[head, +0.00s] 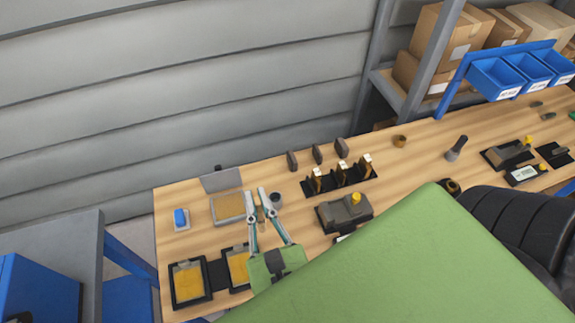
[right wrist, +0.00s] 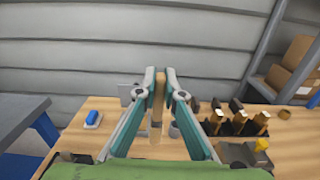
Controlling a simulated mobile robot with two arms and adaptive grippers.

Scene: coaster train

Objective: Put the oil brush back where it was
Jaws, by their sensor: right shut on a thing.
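My right gripper (head: 255,194) is over the left part of the wooden bench; it also shows in the right wrist view (right wrist: 160,76). Its two fingers are shut on a slim upright wooden handle (right wrist: 157,108), which I take to be the oil brush. The lower end of the brush is hard to make out. A small dark grey cup (head: 277,201) stands just right of the fingers in the head view. In the right wrist view the cup (right wrist: 174,131) is partly hidden behind the right finger. My left gripper is not in view.
A black rack (head: 347,181) holds several wooden-handled tools. A blue block (head: 180,217), a tan pad (head: 228,208) and two black-framed yellow trays (head: 189,284) are at left. A grey block with a yellow knob (head: 345,211) stands right. Blue bins (head: 497,78) are at far right.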

